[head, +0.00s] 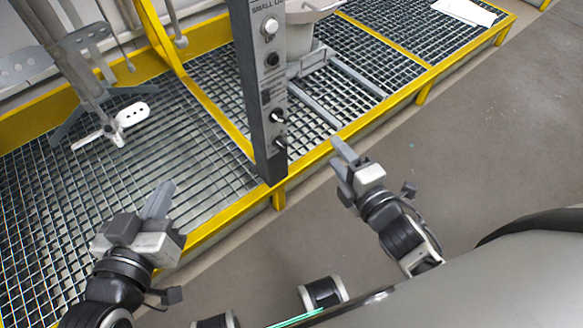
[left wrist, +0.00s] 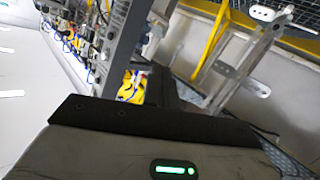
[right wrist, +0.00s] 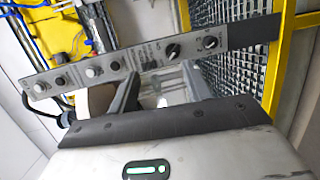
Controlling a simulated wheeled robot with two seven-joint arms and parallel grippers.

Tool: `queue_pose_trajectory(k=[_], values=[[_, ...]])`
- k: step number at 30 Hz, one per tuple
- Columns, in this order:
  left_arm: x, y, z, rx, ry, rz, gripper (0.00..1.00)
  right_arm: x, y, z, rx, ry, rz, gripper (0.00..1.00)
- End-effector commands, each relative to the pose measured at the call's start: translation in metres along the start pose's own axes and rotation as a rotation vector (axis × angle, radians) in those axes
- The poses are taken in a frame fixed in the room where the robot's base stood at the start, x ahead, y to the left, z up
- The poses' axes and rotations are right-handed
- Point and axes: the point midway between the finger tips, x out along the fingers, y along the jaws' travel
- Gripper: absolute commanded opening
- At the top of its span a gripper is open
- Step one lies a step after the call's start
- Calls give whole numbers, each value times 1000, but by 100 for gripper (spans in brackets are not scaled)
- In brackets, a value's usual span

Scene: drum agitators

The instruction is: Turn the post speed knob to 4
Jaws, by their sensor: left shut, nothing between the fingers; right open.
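The grey control post (head: 260,100) stands upright in the middle of the head view. It carries two black knobs low down, an upper knob (head: 278,115) and a lower knob (head: 281,141). In the right wrist view the post lies slantwise, and both knobs show as black dials, one (right wrist: 172,51) and the other (right wrist: 210,43). Their labels and settings are too small to read, so I cannot tell which is speed. My right gripper (head: 343,160) is open, right of the post and apart from it. My left gripper (head: 158,200) is shut and empty, left of the post.
Higher on the post are a white button (head: 270,27) and a black button (head: 272,59). A yellow-edged grating platform (head: 200,130) lies around it. An agitator with a white paddle (head: 132,114) stands at left. A white vessel (head: 300,15) is behind the post. The grey floor at right is clear.

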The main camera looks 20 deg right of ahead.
Motion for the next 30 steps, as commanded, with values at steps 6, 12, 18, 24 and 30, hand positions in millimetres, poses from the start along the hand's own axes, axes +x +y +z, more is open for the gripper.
queue_pose_trajectory(k=[6, 12, 18, 24, 30], values=[[19, 7, 37, -37, 181, 122, 0, 27, -100, 8, -927, 47, 188, 49], [17, 16, 39, -63, 273, 193, 0, 35, -145, 3, -1447, 85, 298, 49], [15, 20, 34, -65, 303, 214, 0, 41, -153, 0, -1605, 98, 336, 49], [15, 20, 29, -41, 331, 215, 0, 71, -147, -8, -1607, 96, 340, 49], [15, 19, 23, -6, 368, 217, 0, 113, -140, -21, -1606, 96, 339, 49]])
